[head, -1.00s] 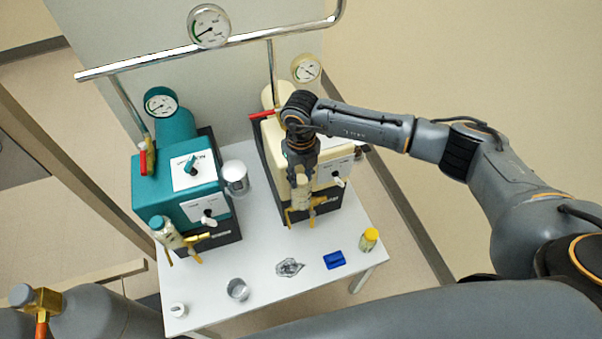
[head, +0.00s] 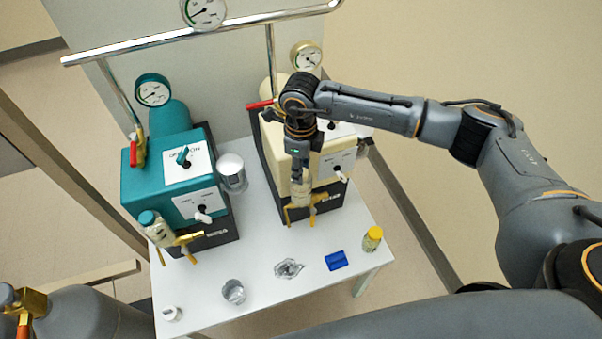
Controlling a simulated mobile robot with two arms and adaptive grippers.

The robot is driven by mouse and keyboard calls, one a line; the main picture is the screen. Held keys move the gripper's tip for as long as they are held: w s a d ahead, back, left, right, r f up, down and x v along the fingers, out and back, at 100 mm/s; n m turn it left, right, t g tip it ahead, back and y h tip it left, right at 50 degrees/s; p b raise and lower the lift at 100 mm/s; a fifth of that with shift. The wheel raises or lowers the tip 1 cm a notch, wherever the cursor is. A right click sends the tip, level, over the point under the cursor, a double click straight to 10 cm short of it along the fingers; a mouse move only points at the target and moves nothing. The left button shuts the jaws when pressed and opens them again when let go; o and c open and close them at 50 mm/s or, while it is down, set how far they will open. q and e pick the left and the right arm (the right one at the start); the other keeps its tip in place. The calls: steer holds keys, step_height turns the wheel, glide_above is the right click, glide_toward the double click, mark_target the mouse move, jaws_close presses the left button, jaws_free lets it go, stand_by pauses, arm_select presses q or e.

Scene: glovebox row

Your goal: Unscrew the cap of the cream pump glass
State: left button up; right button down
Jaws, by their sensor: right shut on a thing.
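The cream pump (head: 331,160) stands at the right of the white table, with a dark base. Its glass (head: 301,194) hangs at the front on a brass fitting (head: 319,203). My right gripper (head: 300,174) points down from above onto the top of this glass and is shut on its cap. The cap is hidden between the fingers, so I cannot tell whether it is loose. My left gripper is not in view.
A teal pump (head: 160,178) with its own teal-capped glass (head: 155,229) stands to the left. A silver canister (head: 232,172) is between the pumps. A beaker (head: 233,291), crumpled foil (head: 289,268), a blue block (head: 336,260) and a yellow-capped jar (head: 372,238) lie along the table front. A metal rail (head: 160,42) crosses behind.

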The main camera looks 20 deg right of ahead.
steer(key=n+b, duration=0.1)
steer(key=n, duration=0.1)
steer(key=n+b, duration=0.4)
steer(key=n, duration=0.1)
steer(key=shift+f, duration=0.25)
steer(key=shift+r+n+b, duration=0.2)
steer(key=shift+n+b, duration=0.3)
steer(key=shift+n, duration=0.5)
steer(key=c, duration=1.2)
jaws_free()
steer(key=shift+s+r, duration=0.1)
